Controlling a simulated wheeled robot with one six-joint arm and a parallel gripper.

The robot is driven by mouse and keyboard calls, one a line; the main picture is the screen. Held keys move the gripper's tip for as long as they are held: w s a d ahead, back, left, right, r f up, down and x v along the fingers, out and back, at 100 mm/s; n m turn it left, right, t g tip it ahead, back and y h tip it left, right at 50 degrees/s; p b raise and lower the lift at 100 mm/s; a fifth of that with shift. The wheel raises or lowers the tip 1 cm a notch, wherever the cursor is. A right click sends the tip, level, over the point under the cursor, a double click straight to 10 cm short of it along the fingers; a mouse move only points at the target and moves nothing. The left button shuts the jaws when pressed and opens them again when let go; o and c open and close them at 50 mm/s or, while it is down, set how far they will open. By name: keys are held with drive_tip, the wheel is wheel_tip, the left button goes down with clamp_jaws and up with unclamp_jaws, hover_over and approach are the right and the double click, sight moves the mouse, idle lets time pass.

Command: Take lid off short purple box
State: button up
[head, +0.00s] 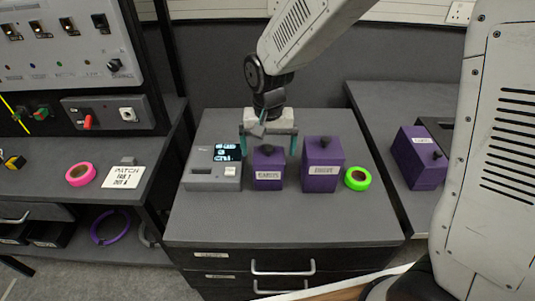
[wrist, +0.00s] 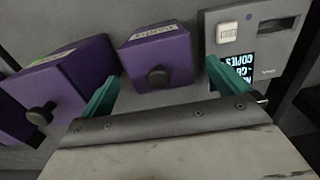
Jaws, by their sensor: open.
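The short purple box (head: 268,180) stands on the grey cabinet top, a white label on its front and a dark round knob (head: 267,149) on its lid. In the wrist view the short box (wrist: 160,50) is seen from above, with its knob (wrist: 158,77) between the finger lines. The lid is on the box. My gripper (head: 268,146) is open, pointing down over the short box, with one teal finger on each side of it. It also shows in the wrist view (wrist: 164,83). Nothing is held. Whether a finger touches the box I cannot tell.
A taller purple box (head: 323,178) with a knob stands close to the right. A grey device with a screen (head: 212,172) stands close to the left. A green tape roll (head: 357,179) and another purple box (head: 420,160) are farther right. The cabinet's front strip is clear.

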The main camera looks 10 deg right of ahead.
drive_tip(key=c, duration=1.1)
drive_tip(key=shift+o, duration=0.2)
drive_tip(key=shift+r, duration=0.15)
